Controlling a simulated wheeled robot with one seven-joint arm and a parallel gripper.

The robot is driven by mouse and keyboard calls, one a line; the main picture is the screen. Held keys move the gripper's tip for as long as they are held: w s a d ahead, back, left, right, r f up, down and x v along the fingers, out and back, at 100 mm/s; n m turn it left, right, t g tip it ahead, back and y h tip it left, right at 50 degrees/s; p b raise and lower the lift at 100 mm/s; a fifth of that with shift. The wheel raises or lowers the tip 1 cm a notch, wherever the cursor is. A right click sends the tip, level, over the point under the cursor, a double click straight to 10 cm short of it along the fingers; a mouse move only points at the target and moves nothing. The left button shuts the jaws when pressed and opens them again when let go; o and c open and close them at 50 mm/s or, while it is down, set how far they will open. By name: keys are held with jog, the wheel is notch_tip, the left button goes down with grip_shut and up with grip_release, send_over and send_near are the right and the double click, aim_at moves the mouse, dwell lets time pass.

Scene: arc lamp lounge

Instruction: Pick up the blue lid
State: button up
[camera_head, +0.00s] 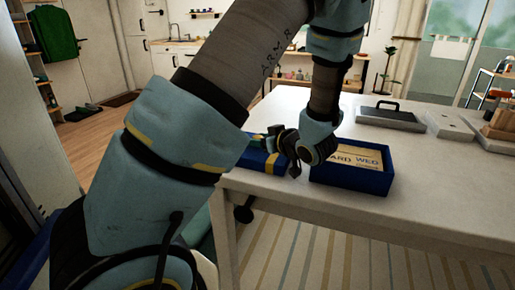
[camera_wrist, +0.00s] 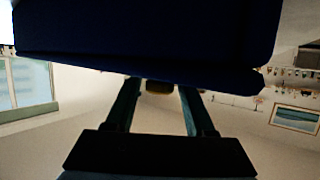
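The blue lid (camera_head: 255,160) lies near the left end of the white table in the head view, with a yellow band across it. My gripper (camera_head: 283,146) is at its right side, close above or touching it; I cannot tell which. In the wrist view a dark blue surface (camera_wrist: 140,40), likely the lid, fills the top. My gripper's fingers (camera_wrist: 160,88) stand apart below it, with their tips at its edge. A small dark yellowish patch shows between the tips. I see no clear grip on the lid. The open blue box (camera_head: 349,181) stands to the right, with a lettered light panel inside.
The white table (camera_head: 430,205) has clear space at the front right. A grey tray with a dark handle (camera_head: 388,115), a pale flat slab (camera_head: 448,126) and wooden pieces (camera_head: 502,121) stand at the back right. The box stands close beside my gripper.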

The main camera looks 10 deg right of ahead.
grip_shut()
jog(key=shift+r, duration=0.1)
dwell(0.4)
